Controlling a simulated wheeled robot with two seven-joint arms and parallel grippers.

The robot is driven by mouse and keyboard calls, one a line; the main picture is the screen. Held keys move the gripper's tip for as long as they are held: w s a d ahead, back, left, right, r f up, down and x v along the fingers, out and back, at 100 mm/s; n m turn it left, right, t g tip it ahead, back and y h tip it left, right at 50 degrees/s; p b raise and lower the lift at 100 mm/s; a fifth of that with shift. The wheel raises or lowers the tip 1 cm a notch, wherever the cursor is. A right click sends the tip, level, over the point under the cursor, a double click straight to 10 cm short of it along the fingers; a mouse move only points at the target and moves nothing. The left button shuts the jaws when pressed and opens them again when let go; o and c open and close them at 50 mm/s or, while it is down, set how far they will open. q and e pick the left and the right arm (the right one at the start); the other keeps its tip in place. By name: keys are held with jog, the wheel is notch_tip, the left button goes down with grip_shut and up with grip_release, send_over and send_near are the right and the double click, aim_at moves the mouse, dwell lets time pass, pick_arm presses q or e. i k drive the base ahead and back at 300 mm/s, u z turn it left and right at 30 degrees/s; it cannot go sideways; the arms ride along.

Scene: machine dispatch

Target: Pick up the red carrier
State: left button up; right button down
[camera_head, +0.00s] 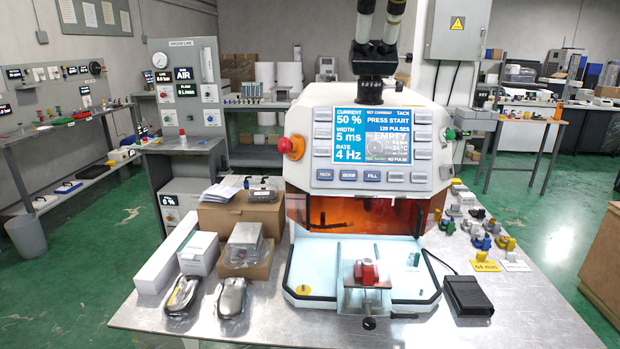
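A small red block-like piece (366,273), which looks like the red carrier, sits on a small raised stage (350,282) at the front of the white machine's open chamber. Its top and front show, and nothing covers it from this side. A knob (369,323) sticks out below the stage. Neither of my grippers shows in the head view.
The white machine (300,130) with its screen stands behind the stage. Boxes (240,215) and two bagged items (231,297) lie to the left. A black pedal (467,295) and several small coloured parts (482,241) lie to the right. The table's front right is bare.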

aim_at(367, 273)
jog(key=u, duration=0.5)
jog(key=k, duration=0.6)
jog(key=u, duration=0.9)
jog(key=i, duration=1.1)
jog(key=z, duration=1.05)
jog(key=i, duration=0.65)
jog(key=z, duration=0.7)
